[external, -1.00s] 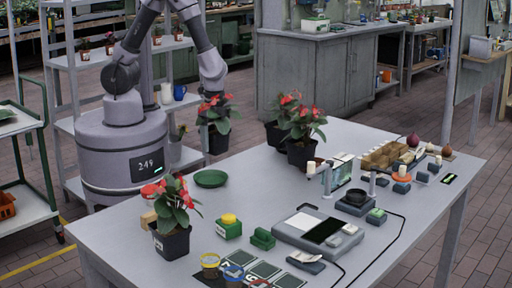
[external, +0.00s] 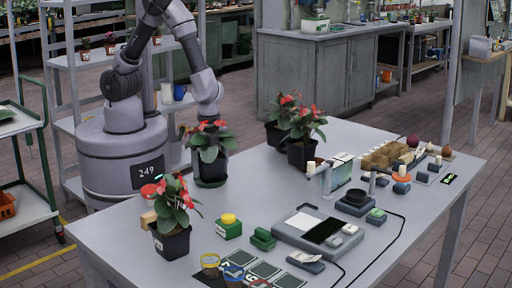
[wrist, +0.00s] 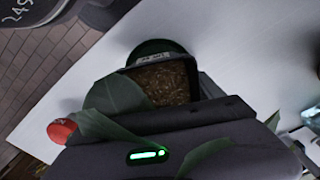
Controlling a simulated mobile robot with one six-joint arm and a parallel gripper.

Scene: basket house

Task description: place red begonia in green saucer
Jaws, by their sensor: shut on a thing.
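A red begonia (external: 211,148) in a black square pot stands upright over the green saucer (external: 211,183) at the table's far left edge. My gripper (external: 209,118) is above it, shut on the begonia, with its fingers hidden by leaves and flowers. In the wrist view the pot's soil (wrist: 165,82) and a big leaf (wrist: 118,100) show in front of my gripper, and the green saucer's rim (wrist: 155,47) shows behind the pot. The pot appears inside the saucer's outline; whether its base touches the saucer is hard to tell.
Another red begonia (external: 172,216) stands at the table's near left. Two more potted red begonias (external: 303,124) stand at the far middle. A green box with a yellow top (external: 228,227), a scale (external: 310,231) and small items fill the near and right table.

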